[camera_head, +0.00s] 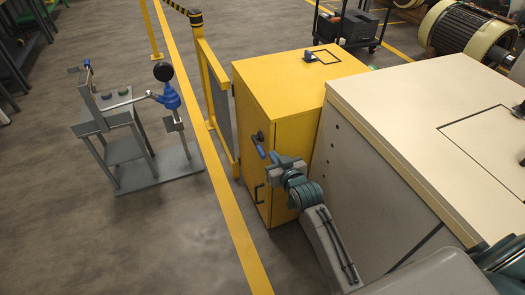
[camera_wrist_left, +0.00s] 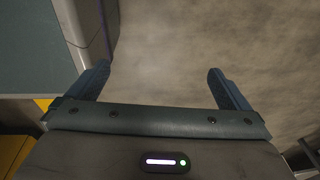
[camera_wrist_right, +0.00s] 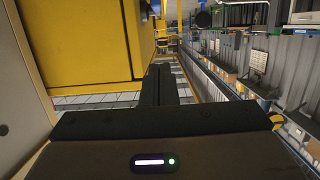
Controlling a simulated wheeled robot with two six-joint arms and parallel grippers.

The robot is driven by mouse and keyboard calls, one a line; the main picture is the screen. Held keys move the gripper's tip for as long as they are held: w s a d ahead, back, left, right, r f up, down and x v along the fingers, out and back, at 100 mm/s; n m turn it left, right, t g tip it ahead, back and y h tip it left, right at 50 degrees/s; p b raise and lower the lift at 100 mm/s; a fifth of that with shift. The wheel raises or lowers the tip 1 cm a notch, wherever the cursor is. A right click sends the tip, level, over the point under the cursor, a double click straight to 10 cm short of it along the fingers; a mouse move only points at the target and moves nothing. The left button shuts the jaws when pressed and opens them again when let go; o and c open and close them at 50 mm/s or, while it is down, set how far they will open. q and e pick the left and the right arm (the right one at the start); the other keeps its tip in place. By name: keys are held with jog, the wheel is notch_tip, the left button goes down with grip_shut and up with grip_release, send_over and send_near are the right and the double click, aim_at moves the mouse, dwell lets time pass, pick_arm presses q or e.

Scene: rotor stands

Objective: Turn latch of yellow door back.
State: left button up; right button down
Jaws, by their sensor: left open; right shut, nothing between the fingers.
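The yellow cabinet (camera_head: 295,95) stands in the middle of the head view. Its yellow door (camera_head: 256,170) faces left. The latch (camera_head: 260,146) on the door has a dark base and a short blue lever slanting down and to the right. My left gripper (camera_wrist_left: 158,72) is open and empty above bare floor.
A large pale cabinet (camera_head: 345,160) stands right beside the yellow one. A yellow post and panel barrier (camera_head: 222,110) stands left of it. A grey stand (camera_head: 130,150) with a blue device is farther left.

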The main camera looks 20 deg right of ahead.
jog(key=shift+r, duration=0.25)
jog(key=shift+w, duration=0.1)
send_over(263, 154)
jog(key=shift+w+f+p, duration=0.2)
jog(key=shift+f+p, duration=0.2)
jog(key=shift+f, duration=0.75)
notch_tip(263, 154, down, 3)
jog(key=shift+r, duration=0.15)
pick_arm(q)
jog(key=shift+s+a+f, duration=0.1)
jog(key=shift+s+f, duration=0.3)
jog(key=shift+s, duration=0.25)
jog(key=shift+s+f, duration=0.35)
jog(key=shift+s, duration=0.3)
pick_arm(e)
jog(key=shift+f, duration=0.7)
pick_arm(q)
jog(key=shift+w, duration=0.25)
pick_arm(e)
jog(key=shift+s, duration=0.1)
